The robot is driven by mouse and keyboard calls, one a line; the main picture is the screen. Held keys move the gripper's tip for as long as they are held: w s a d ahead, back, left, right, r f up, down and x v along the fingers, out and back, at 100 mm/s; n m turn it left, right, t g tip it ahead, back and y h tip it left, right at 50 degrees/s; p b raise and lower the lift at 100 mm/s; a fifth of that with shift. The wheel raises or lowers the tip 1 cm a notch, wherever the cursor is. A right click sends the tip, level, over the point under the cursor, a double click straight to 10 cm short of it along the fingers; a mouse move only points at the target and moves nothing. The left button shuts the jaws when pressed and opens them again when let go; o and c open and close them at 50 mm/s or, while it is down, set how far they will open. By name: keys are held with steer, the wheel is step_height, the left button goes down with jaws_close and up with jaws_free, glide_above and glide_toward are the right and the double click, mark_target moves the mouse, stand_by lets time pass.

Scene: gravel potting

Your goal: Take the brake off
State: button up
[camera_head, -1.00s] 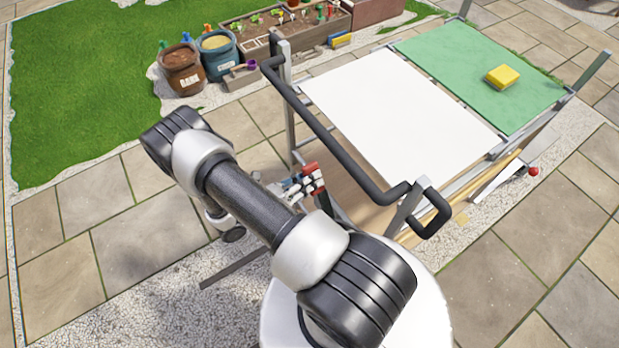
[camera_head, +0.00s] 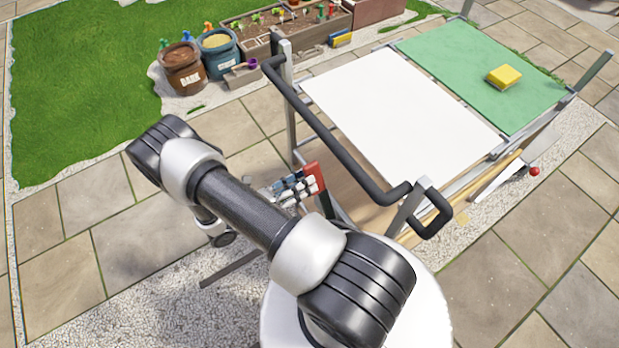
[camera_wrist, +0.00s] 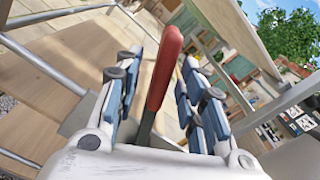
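The brake lever has a red handle (camera_head: 315,177) on a dark metal stem, at the near end of the cart below the black push bar. In the wrist view the red handle (camera_wrist: 165,68) stands upright, leaning slightly, between my two blue-padded fingers. My gripper (camera_wrist: 163,58) is open around the lever, with a visible gap to the left finger; contact on the right side cannot be told. In the head view my gripper (camera_head: 297,188) is beside the handle, on its left. The lever's foot is hidden by my gripper.
The cart has a black push bar (camera_head: 325,135), a white top panel (camera_head: 400,115) and a green mat (camera_head: 475,85) with a yellow sponge (camera_head: 503,77). Metal posts and a wooden lower shelf (camera_wrist: 75,60) are close to my gripper.

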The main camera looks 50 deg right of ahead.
steer(key=v, duration=0.9)
steer(key=shift+w+a, duration=0.1)
